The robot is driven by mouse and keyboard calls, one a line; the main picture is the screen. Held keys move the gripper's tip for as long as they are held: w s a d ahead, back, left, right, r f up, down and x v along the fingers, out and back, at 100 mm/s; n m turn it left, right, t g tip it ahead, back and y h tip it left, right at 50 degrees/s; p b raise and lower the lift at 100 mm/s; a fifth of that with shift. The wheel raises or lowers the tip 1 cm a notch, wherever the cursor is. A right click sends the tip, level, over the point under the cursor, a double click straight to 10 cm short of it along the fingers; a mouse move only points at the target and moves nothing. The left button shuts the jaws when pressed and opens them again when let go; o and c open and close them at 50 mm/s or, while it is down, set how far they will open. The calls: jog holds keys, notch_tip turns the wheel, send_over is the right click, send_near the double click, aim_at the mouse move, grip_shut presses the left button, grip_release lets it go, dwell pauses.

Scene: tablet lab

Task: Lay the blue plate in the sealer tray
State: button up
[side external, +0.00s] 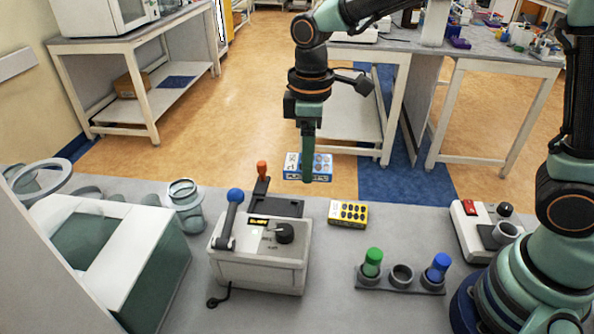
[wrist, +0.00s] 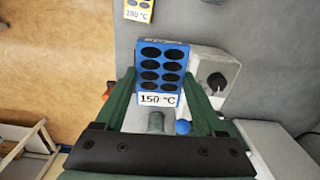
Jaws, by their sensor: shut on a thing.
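The blue plate (side external: 293,170) has dark oval wells and a white "150 °C" label, which reads clearly in the wrist view (wrist: 162,75). My gripper (side external: 307,178) is shut on the blue plate, one finger on each side, and holds it raised above the bench. The sealer (side external: 262,262) is a light box with a dark dial, a blue-knobbed lever (side external: 234,197) and an orange-knobbed lever (side external: 262,168). Its dark tray (side external: 285,207) sits at the back. In the side view the plate appears above and slightly right of this tray; the exact height is unclear.
A yellow plate (side external: 348,213) lies on the bench right of the sealer. A rack (side external: 400,283) with green and blue capped tubes stands nearer. A white box device (side external: 100,250) is at left, a small device with a red switch (side external: 470,208) at right.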

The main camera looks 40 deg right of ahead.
send_over(274, 213)
notch_tip(274, 213, down, 6)
jog(key=r, duration=0.1)
jog(key=shift+f, duration=3.4)
jog(key=shift+f, duration=0.4)
jog(key=o, duration=1.3)
jog(key=shift+r, duration=0.1)
notch_tip(274, 213, up, 8)
jog(key=shift+r, duration=0.2)
